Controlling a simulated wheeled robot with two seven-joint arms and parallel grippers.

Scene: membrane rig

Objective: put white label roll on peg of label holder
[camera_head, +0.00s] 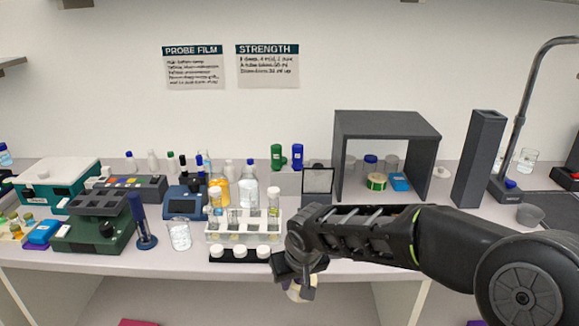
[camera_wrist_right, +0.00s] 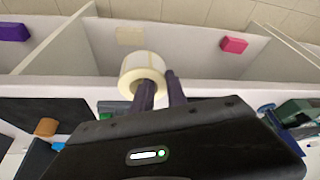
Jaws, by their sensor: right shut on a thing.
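The white label roll (camera_wrist_right: 141,66) is at the fingertips of my right gripper (camera_wrist_right: 160,90) in the right wrist view. One finger reaches the roll's core opening and the other lies along its outer side, so the gripper is shut on the roll's wall. In the head view the right gripper (camera_head: 296,274) is at the bench's front edge, with the roll (camera_head: 300,291) partly hidden under it. I cannot pick out the label holder or its peg with certainty. My left gripper is not in view.
A grey open-fronted box (camera_head: 388,124) stands at the back right, beside a tall dark bin (camera_head: 478,160). A tube rack (camera_head: 243,231), a beaker (camera_head: 180,234) and several bottles crowd the middle. My right arm covers much of the right bench.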

